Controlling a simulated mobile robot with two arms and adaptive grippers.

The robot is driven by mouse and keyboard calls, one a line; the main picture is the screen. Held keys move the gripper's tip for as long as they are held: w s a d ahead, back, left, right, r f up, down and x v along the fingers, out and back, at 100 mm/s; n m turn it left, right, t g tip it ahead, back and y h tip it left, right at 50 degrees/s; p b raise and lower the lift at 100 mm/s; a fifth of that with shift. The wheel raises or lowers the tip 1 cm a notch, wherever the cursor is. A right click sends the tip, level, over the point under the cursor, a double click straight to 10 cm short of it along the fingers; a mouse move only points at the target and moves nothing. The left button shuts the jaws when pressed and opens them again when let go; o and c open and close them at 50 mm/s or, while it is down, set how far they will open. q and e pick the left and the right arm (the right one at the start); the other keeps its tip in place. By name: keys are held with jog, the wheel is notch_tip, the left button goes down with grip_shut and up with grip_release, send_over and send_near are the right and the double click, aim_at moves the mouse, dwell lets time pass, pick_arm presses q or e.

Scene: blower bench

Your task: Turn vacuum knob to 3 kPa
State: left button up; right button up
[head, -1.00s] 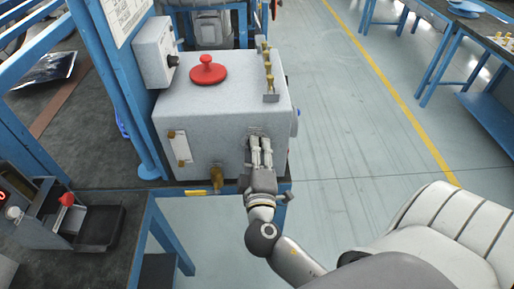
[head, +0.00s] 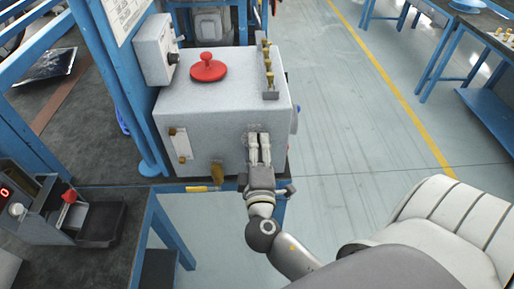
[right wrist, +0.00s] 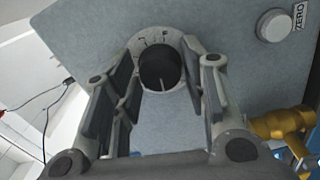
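The vacuum knob (right wrist: 161,69) is a dark round knob with a pale pointer line, on a light dial plate with small marks on the front of the grey box (head: 200,110). The marks are too small to read surely. My right gripper (head: 258,138) is at the front face of the box and hides the knob in the head view. In the right wrist view my right gripper (right wrist: 166,75) is open, with one finger on each side of the knob. Gaps show between fingers and knob, and I see no contact. My left gripper is not in view.
A white ZERO button (right wrist: 274,26) and a brass fitting (right wrist: 280,123) are right of the knob in the wrist view. A red disc (head: 208,70) and brass valves (head: 267,65) are on top of the box. A black tray (head: 100,225) stands left. The floor at right is open.

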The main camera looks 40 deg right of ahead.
jog(key=shift+o, duration=0.9)
jog(key=v, duration=1.2)
